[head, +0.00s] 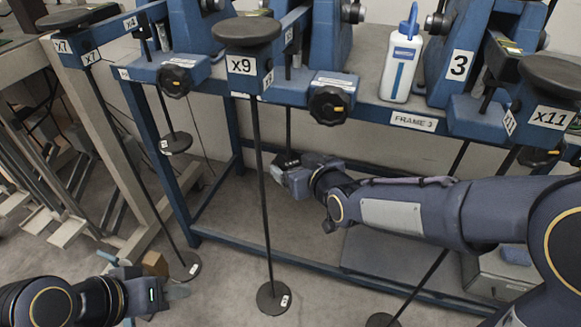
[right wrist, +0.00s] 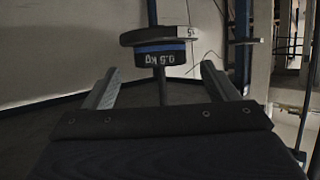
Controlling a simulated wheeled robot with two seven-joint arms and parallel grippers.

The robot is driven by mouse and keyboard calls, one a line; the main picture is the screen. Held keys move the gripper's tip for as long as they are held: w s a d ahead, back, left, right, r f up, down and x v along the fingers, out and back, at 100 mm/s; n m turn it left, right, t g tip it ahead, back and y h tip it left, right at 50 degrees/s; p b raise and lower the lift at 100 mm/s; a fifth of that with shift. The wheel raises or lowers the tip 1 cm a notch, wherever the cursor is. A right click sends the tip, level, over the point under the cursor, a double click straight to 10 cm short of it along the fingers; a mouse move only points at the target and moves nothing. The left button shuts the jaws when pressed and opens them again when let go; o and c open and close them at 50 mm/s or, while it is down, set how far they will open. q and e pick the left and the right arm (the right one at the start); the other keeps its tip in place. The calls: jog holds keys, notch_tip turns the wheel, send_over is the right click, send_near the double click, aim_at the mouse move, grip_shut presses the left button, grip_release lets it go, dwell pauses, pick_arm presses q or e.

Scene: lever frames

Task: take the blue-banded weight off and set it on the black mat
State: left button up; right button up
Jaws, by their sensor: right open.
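The blue-banded weight (right wrist: 160,53) shows in the right wrist view as a dark disc with a blue band and upside-down "0.5 kg" lettering. A wider dark disc (right wrist: 145,36) lies against it in line with a thin rod. My right gripper (right wrist: 159,74) is open, its fingers on either side in the picture; contact cannot be told. In the head view the right gripper (head: 284,178) is by a dark weight (head: 287,160) on a hanging rod; its band is not clear. My left gripper (head: 178,292) is low at the left; its jaw gap cannot be made out.
A blue frame (head: 215,195) carries levers with hanging rods and foot discs. The x9 rod (head: 262,180) hangs left of my right gripper. A white bottle (head: 402,65) stands on the frame top. A grey stand (head: 30,75) is at the left.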

aim_at(289, 160)
jog(key=b+x, duration=0.1)
jog(key=x, duration=0.3)
jog(key=shift+f, duration=0.15)
jog(key=shift+w+a+b, duration=0.15)
jog(key=shift+b, duration=0.15)
jog(key=shift+c, duration=0.2)
jog(key=c, duration=1.2)
jog(key=shift+o, duration=0.2)
